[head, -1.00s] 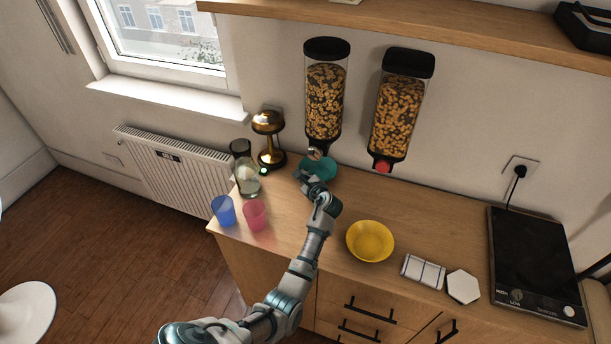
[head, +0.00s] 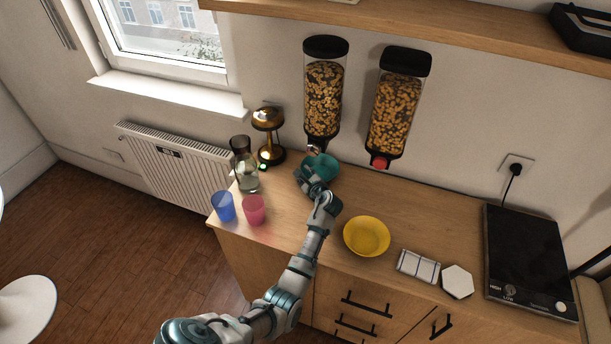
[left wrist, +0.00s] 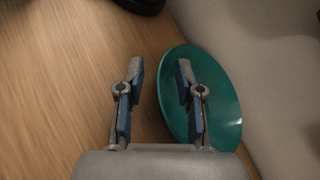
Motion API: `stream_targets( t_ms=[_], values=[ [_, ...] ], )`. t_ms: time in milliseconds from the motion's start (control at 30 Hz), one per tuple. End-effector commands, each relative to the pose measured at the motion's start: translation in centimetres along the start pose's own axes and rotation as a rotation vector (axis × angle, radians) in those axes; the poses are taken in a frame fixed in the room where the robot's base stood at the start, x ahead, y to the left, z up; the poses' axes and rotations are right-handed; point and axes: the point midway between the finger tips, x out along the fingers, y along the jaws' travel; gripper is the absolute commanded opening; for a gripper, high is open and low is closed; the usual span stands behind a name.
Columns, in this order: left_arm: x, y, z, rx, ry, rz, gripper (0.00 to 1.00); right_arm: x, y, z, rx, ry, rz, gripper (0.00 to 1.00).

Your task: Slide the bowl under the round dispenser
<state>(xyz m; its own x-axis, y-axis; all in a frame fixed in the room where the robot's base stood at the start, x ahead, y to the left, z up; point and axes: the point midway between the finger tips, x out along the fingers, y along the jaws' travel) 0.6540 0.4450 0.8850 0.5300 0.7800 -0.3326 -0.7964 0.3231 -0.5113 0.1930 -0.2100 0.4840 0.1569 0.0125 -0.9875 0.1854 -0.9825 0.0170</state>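The teal bowl (head: 326,168) is at the back of the counter, below the round dispenser (head: 325,95), the left one of two cereal dispensers on the wall. The dispenser's spout overlaps the bowl's far side in the head view. My left gripper (head: 302,172) is at the bowl's near left side. In the left wrist view, my left gripper (left wrist: 160,72) is open, with the bowl's rim (left wrist: 228,110) between its fingers. One finger is over the bowl and the other is outside it; I see a gap at the rim. My right gripper is out of view.
A square dispenser (head: 396,110) with a red knob hangs to the right. A yellow bowl (head: 366,237) stands on the counter (head: 270,205) right of my arm. A glass jug (head: 245,172), a brass lamp (head: 268,130), a blue cup (head: 223,206) and a pink cup (head: 254,210) stand left.

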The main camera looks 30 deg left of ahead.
Motion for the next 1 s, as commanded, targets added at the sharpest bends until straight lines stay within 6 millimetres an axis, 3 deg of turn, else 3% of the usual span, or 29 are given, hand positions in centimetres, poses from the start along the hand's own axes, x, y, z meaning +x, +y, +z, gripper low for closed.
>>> stream_targets(
  t_ms=[333, 800, 1000],
  values=[
    [-1.1, -0.1, -0.1, 0.000, 0.000, -0.003, 0.35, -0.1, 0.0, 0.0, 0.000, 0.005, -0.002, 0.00],
    [-9.8, 0.1, -0.1, -0.002, 0.004, 0.000, 0.35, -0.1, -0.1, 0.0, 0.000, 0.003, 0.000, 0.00],
    [-11.4, 0.2, -0.1, -0.001, 0.004, 0.001, 0.35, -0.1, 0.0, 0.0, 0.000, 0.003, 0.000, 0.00]
  ],
)
